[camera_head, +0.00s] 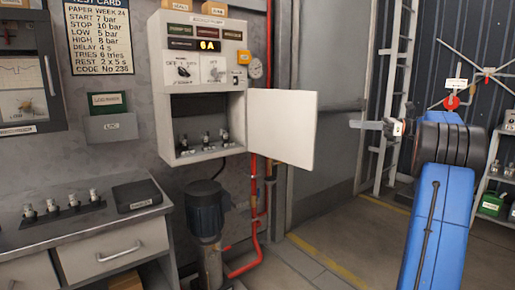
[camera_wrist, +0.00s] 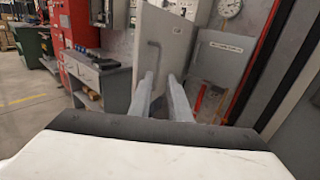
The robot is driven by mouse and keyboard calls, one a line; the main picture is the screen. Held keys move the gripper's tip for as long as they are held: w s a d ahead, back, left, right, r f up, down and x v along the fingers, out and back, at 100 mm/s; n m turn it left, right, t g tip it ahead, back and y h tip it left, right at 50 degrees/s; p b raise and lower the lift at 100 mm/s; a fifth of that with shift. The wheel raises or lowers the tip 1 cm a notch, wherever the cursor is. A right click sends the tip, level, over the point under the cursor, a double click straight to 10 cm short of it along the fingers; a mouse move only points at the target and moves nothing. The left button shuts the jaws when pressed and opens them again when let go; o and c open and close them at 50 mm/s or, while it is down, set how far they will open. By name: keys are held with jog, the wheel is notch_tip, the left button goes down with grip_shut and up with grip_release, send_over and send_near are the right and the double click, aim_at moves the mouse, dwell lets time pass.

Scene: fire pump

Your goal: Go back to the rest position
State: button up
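My gripper (camera_head: 366,125) is at the right in the head view, at the end of my raised blue arm, pointing left. In the wrist view its two grey fingers (camera_wrist: 161,76) stand apart with nothing held between them, so it is open. The control cabinet (camera_head: 203,60) hangs on the wall to the left of the gripper, and its lower white door (camera_head: 283,128) stands open. The gripper is clear of this door in the head view. In the wrist view a light panel with a handle (camera_wrist: 160,38) shows behind the fingers; contact is not visible.
A bench with a drawer (camera_head: 112,250) stands at the lower left. A dark pump motor (camera_head: 206,208) and red pipe (camera_head: 254,190) are below the cabinet. Floor is free in the middle.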

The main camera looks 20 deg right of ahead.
jog(key=s+a+f+n+g+h, duration=0.2)
jog(key=a, duration=0.7)
jog(key=s+a+f+n+g+h, duration=0.1)
jog(key=s+a+f+n, duration=0.15)
jog(key=a, duration=0.75)
jog(key=s+a+f+n+g+h, duration=0.2)
jog(key=s+a, duration=0.1)
jog(key=a, duration=0.6)
jog(key=s+a+f+n+g+h, duration=0.1)
jog(key=s+a+f+n+h, duration=0.3)
jog(key=s+a+f, duration=0.55)
jog(key=s+f+n+h, duration=0.2)
jog(key=s+f+n, duration=0.2)
jog(key=s, duration=0.4)
jog(key=s+a+f+n+h, duration=0.1)
jog(key=s+f+n+h, duration=0.1)
jog(key=s+f+n, duration=0.3)
jog(key=s+f+n+h, duration=0.2)
jog(key=s+f+n, duration=0.3)
jog(key=s, duration=0.6)
jog(key=shift+a+f+t, duration=0.3)
jog(key=shift+a+t, duration=0.05)
jog(key=shift+t, duration=0.05)
